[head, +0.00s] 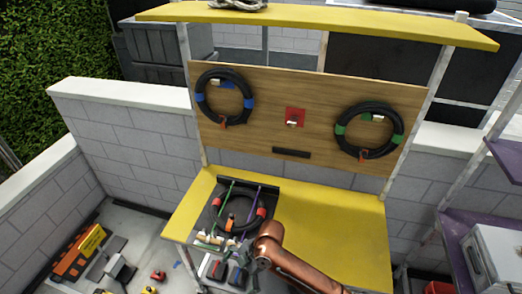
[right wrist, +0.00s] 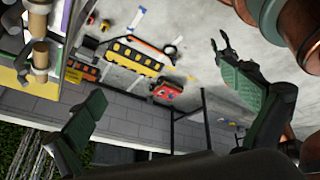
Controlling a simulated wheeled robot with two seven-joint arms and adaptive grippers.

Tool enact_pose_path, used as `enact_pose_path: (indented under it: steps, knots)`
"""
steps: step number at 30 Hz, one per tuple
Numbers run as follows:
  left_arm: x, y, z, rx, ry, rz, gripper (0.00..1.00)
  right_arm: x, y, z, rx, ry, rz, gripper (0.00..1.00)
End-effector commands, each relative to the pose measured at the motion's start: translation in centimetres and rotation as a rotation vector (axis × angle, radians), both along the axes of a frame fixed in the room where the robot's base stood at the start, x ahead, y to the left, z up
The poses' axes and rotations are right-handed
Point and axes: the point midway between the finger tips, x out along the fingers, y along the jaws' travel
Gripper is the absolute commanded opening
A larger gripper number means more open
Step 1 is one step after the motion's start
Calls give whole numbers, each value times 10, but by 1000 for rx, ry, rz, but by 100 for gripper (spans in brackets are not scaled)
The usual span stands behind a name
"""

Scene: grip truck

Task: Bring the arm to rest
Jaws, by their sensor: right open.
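My right arm (head: 295,268), copper-coloured, comes in from the lower right in the head view. Its wrist end is over the front edge of the yellow tabletop (head: 330,222), close to the black cable coil lying there (head: 250,222). The right gripper itself is hard to make out in the head view. In the right wrist view my right gripper (right wrist: 165,100) is open, with its green-padded fingers wide apart. Nothing is held between them; the floor and distant items show through the gap. My left gripper is not in view.
Two black cable coils hang on the wooden board, left (head: 203,98) and right (head: 341,138). A yellow shelf (head: 320,20) runs above it. The tabletop's right side is clear. Orange and black items (head: 77,254) stand on the floor at left. A purple-shelved rack (head: 455,225) stands at right.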

Motion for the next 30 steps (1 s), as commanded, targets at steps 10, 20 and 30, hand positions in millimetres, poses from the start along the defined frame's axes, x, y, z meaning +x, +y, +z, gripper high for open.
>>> enact_pose_path:
  steps: [10,20,30]
  knots:
    - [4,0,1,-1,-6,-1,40,-7,-117,-45,92,164,-832,99]
    - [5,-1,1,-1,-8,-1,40,-77,-307,-87,8,241,-1633,99]
    - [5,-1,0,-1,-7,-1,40,-147,-406,-90,-86,213,-2006,99]
